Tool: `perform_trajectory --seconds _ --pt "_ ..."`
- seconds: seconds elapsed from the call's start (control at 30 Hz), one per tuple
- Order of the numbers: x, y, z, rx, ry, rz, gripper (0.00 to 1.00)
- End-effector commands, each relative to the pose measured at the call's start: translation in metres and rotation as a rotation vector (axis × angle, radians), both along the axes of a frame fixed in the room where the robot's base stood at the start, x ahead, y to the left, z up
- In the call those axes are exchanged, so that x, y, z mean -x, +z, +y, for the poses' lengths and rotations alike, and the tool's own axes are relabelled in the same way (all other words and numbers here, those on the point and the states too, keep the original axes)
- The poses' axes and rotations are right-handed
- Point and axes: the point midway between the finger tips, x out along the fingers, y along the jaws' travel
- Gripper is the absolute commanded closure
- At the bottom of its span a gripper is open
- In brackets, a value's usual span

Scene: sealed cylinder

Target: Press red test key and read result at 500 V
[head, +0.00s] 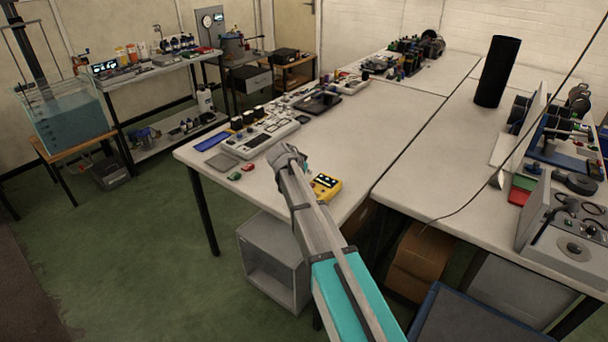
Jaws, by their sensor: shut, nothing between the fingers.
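A yellow handheld tester (326,187) with a dark display lies on the near part of the white bench, just right of my arm. Its display is too small to read. I cannot make out a red test key on it. My gripper (289,157) is at the far end of my arm, over the bench and up-left of the tester, apart from it in the picture. The gripper is small and partly hidden by my arm. It looks shut, with nothing visible in it.
Small red and green pieces (241,172) and a grey pad (222,161) lie left of the gripper. A long white instrument (270,138) is behind. A tall black cylinder (497,72) stands far right. A cable crosses the bench. Bench between tester and cylinder is mostly clear.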

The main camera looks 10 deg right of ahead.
Motion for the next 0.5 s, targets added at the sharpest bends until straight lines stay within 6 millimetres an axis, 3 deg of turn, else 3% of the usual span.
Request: perform_trajectory --seconds 0.27,0.5 --pt "-0.016 -0.026 -0.015 0.0 0.0 0.0 1.0" --pt "-0.015 -0.044 -0.015 0.0 0.0 0.0 1.0"
